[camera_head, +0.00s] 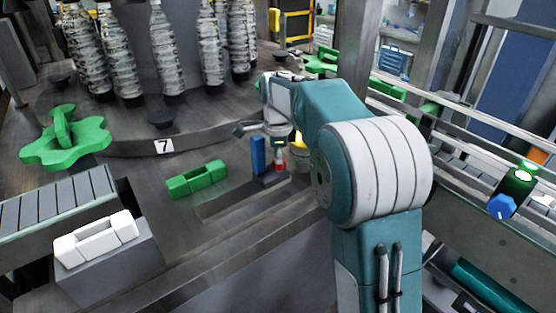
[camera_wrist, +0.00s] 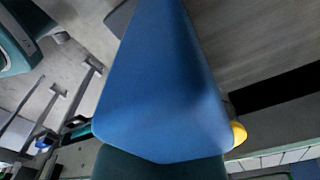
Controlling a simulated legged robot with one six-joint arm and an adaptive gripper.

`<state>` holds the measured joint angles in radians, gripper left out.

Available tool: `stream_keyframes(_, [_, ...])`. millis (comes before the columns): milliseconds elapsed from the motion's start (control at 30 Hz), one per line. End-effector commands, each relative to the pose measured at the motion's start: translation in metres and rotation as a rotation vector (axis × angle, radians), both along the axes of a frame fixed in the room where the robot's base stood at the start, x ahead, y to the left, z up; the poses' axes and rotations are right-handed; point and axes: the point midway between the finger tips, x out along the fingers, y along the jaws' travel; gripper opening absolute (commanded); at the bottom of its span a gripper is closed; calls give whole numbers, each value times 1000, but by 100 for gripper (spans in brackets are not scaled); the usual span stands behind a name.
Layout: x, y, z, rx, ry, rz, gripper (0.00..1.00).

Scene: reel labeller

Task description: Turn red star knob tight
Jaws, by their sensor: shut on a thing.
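The red star knob (camera_head: 281,164) shows as a small red piece low on the machine deck, just right of an upright blue block. Its star shape is too small to make out. My gripper (camera_head: 279,151) points down from the end of my arm and is shut on the red knob. The fingertips are small and partly hidden there. In the wrist view a large blue surface (camera_wrist: 165,85) fills the middle and hides the knob and the fingertips.
The upright blue block (camera_head: 257,155) stands close to my gripper. A yellow part (camera_head: 298,139) is just right of it; a green handle block (camera_head: 197,180) lies left. A green star handle (camera_head: 66,141) and several wrapped bottles (camera_head: 165,55) stand farther left and back.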

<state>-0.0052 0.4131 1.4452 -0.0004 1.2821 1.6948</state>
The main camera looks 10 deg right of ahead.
Motion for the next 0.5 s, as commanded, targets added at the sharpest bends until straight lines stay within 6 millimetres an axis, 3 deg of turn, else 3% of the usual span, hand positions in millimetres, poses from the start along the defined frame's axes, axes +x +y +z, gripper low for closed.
stream_keyframes(200, [-1, 2, -3, 3, 8, 1, 0])
stream_keyframes(233, [-1, 2, -3, 3, 8, 1, 51])
stream_keyframes(300, [-1, 2, -3, 2, 8, 1, 82])
stream_keyframes(500, [-1, 1, -2, 1, 4, 1, 82])
